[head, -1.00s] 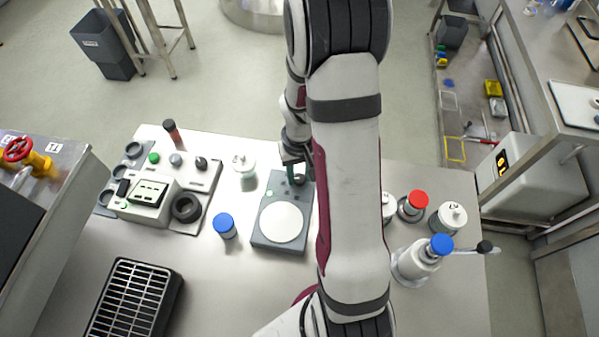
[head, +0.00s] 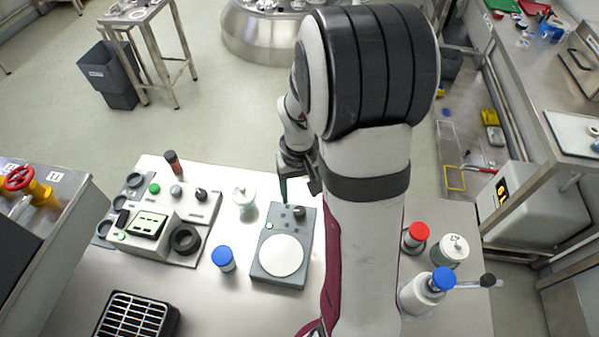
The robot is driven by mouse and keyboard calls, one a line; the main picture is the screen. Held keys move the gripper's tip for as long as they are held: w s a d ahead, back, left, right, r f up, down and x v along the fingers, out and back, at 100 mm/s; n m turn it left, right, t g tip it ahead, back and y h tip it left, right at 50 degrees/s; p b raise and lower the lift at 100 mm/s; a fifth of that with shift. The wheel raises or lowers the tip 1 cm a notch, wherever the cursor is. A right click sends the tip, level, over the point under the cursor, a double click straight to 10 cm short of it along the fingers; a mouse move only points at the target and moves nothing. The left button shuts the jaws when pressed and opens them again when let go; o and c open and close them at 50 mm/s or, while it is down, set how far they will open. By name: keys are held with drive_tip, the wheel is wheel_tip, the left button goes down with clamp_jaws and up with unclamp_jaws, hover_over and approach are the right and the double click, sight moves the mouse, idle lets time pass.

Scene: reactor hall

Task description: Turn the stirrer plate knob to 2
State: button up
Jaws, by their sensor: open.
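The stirrer plate (head: 260,268) is a grey box with a round white top, standing on the bench in the head view. The knob's pointer and any numbers are too small to read. My gripper (head: 299,194) is open and empty, with its fingers pointing down just beyond and above the knob. It appears apart from the knob. My arm covers the area right of the plate.
A blue-capped jar (head: 223,259) and a white-lidded jar (head: 244,195) stand left of the plate. A control console (head: 148,226) is further left, near a black grille (head: 137,315). Several bottles, one red-capped (head: 417,237) and one blue-capped (head: 428,288), stand right of my arm.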

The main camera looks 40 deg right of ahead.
wheel_tip(320, 180, up, 9)
idle(0.4)
